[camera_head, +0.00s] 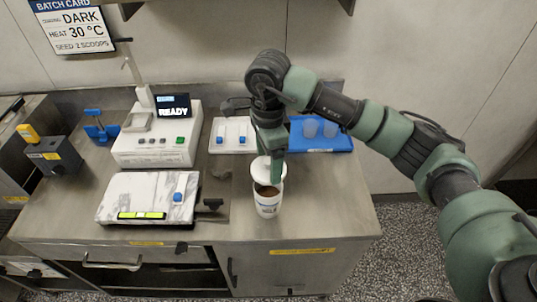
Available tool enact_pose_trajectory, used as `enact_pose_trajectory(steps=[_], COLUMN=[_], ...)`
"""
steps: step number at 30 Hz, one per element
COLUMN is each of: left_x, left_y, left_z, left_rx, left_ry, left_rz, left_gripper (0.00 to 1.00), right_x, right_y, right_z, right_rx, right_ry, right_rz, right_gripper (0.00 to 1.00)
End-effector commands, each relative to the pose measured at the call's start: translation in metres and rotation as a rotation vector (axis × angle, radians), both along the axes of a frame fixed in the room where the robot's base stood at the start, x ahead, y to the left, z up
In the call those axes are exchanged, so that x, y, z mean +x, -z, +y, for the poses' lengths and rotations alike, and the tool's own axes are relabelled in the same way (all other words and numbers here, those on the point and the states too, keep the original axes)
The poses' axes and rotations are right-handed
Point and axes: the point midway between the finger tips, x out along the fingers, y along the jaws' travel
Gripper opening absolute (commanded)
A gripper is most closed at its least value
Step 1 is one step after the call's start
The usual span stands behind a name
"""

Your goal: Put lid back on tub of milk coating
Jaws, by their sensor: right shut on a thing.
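The tub of milk coating (267,208) is a white tub standing upright near the front of the worktop, right of centre. Brown coating shows inside its open front part. The white lid (262,168) is tilted over the back of the tub's mouth. I cannot tell whether it touches the rim. My right gripper (271,172) points down over the tub and is shut on the lid, with its fingers partly covering it. My left gripper is not in view.
A white machine (158,138) with a READY display stands left. A marble slab (147,198) with a blue-handled tool lies in front of it. A white tray (232,148) and a blue tray (338,144) with cups lie behind the tub. Worktop right of the tub is clear.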

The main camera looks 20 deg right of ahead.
Motion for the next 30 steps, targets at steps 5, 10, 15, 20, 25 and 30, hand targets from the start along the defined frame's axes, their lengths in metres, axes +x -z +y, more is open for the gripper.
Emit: enact_pose_trajectory(steps=[5,10,15,20,25,30], left_x=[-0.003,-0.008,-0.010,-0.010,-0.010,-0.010], left_y=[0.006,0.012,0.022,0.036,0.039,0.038], left_z=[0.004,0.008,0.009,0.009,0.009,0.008], left_rx=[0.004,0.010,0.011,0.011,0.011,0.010], left_ry=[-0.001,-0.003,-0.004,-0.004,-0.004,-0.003], left_rz=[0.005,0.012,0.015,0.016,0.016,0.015], left_gripper=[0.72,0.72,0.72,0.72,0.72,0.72], right_x=[-0.001,-0.001,-0.001,-0.001,-0.001,-0.001], right_y=[0.012,0.027,0.046,0.059,0.063,0.062], right_z=[0.000,0.000,0.000,0.000,0.000,0.000], right_rx=[0.001,0.001,0.000,0.001,0.001,0.001], right_ry=[-0.004,-0.005,-0.005,-0.006,-0.006,-0.006], right_rz=[0.002,0.001,0.001,0.000,0.000,0.000], right_gripper=[0.38,0.38,0.38,0.38,0.38,0.38])
